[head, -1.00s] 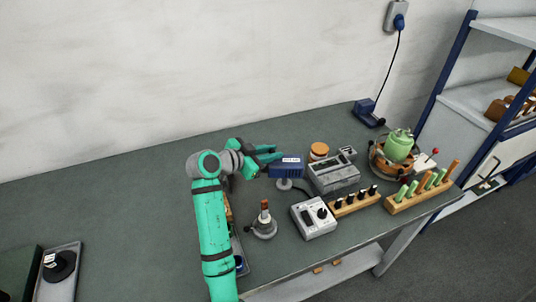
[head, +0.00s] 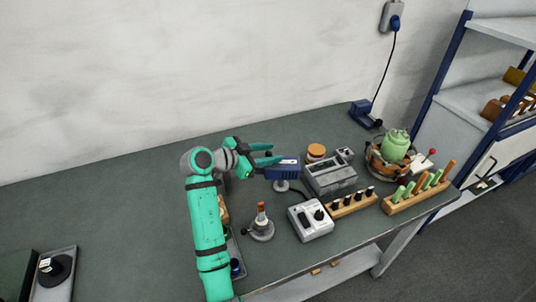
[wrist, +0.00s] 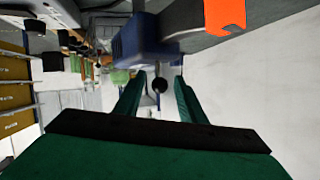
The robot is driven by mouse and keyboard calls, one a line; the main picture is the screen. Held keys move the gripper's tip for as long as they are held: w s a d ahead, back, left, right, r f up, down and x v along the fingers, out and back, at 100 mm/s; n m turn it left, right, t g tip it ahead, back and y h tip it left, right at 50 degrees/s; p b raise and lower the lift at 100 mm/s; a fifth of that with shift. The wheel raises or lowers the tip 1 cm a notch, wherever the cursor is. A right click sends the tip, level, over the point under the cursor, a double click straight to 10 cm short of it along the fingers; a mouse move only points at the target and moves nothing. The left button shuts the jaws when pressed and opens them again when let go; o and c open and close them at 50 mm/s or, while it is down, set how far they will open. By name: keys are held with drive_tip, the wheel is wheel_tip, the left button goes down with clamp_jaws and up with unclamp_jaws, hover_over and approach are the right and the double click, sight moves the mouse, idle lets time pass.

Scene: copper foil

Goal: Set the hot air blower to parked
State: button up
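A blue box-shaped unit with a white label, which I take to be the hot air blower (head: 283,172), sits on a round-footed stand on the bench in the head view. In the wrist view the blue body (wrist: 143,42) is just ahead, with a small dark round knob (wrist: 160,85) showing between my fingers. My gripper (head: 276,153) is open at the blower's upper left. The fingers (wrist: 160,98) are apart on either side of the knob. I cannot tell whether they touch it.
Near the blower stand a white control box with a dial (head: 311,221), a grey case (head: 331,179), wooden racks (head: 352,205) and a small round-based stand (head: 261,230). The bench's left half is mostly clear.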

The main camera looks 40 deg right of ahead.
drive_tip(key=shift+w+a, duration=0.1)
drive_tip(key=shift+a, duration=0.15)
drive_tip(key=v, duration=1)
drive_tip(key=shift+a, duration=0.15)
drive_tip(key=shift+r, duration=0.15)
